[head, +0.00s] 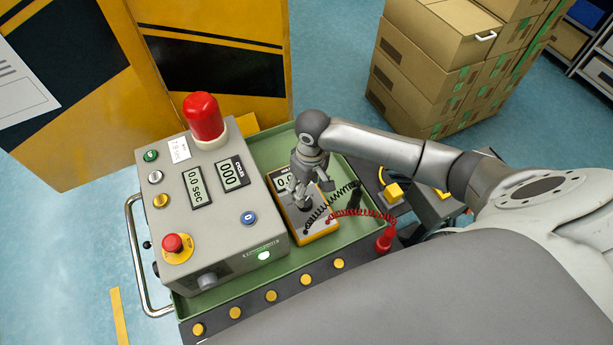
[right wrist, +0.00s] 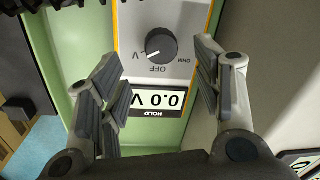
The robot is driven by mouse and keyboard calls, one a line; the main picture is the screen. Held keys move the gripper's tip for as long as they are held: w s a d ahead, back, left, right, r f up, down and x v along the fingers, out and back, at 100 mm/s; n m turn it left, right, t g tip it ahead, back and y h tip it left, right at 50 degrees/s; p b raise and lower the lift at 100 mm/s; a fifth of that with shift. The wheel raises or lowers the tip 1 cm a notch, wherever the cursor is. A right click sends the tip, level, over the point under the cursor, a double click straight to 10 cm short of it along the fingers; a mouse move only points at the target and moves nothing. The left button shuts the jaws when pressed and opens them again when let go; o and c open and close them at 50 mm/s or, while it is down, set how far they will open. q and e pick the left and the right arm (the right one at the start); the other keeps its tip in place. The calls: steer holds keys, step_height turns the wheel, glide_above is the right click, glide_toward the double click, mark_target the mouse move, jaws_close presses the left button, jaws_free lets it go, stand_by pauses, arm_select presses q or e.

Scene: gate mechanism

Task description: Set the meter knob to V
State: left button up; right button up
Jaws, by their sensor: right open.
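The meter (head: 318,222) lies in the green tray, grey-faced with a yellow edge, partly hidden under my right gripper (head: 305,192). In the right wrist view the meter's dark round knob (right wrist: 161,44) shows upside down, with V, OFF and OHM labels around it. The knob's white mark points down-left, toward the V label. The display (right wrist: 159,99) reads 0.0 V. My right gripper (right wrist: 158,62) is open, its fingers apart on either side of the meter's face, with nothing between them. The knob is hidden in the head view. My left gripper is not in view.
A grey control box (head: 232,226) with a red lamp and buttons stands left of the meter. Coiled black and red leads (head: 352,213) lie right of it. The green tray's rim (head: 185,307) surrounds them. Cardboard boxes (head: 425,85) stand behind.

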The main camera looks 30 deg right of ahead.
mark_target(308, 200)
step_height(308, 200, up, 5)
steer(key=shift+d+r, duration=0.15)
steer(key=shift+r, duration=0.05)
stand_by(0.7)
